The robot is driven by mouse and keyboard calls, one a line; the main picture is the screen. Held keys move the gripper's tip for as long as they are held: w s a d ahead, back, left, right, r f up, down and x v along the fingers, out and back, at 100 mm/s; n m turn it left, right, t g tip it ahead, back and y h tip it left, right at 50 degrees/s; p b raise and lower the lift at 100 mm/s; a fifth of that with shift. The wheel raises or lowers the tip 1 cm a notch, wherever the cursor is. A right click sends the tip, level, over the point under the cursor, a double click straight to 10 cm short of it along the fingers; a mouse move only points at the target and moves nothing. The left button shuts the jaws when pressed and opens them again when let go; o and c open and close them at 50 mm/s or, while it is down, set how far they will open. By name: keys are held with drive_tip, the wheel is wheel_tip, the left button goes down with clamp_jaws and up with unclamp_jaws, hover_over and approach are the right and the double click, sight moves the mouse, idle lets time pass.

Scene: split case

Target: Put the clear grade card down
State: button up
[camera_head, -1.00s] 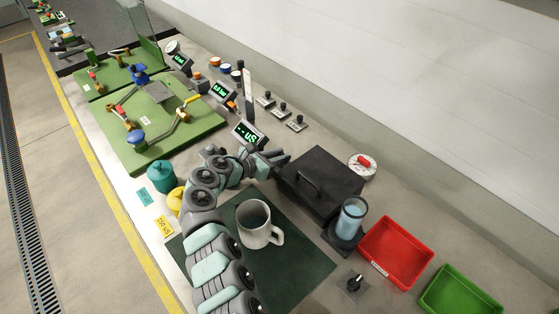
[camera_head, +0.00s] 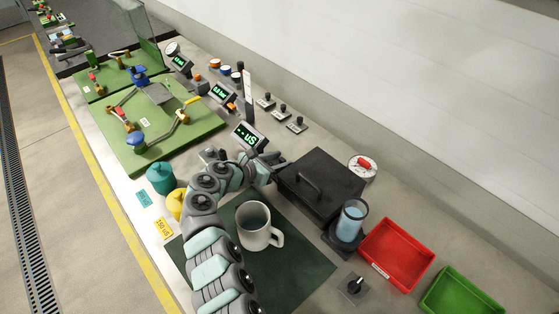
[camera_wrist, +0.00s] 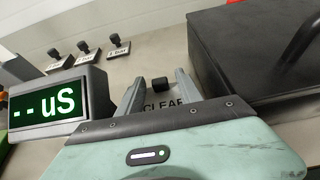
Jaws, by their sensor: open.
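The clear grade card (camera_wrist: 163,106) shows in the wrist view as a grey plate marked "CLEAR" with a small black knob (camera_wrist: 160,84). It appears to lie on the bench between the meter and the black case. My gripper (camera_wrist: 157,79) is open, with one finger on each side of the knob and visible gaps between. My palm hides the card's near part. In the head view my gripper (camera_head: 274,160) is left of the black case, and I cannot make out the card there.
The conductivity meter (camera_head: 249,136) reads "--uS" beside my gripper. The black lidded case (camera_head: 325,185) stands close on the right. Several similar knobbed cards (camera_head: 297,124) lie behind. A mug (camera_head: 254,237) stands on the green mat (camera_head: 295,270). A red tray (camera_head: 398,252) is farther right.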

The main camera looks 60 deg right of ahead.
drive_tip(key=shift+r, duration=0.15)
drive_tip(key=p+v, duration=0.3)
drive_tip(key=v, duration=0.9)
drive_tip(key=shift+w, duration=0.1)
drive_tip(key=shift+r, duration=0.1)
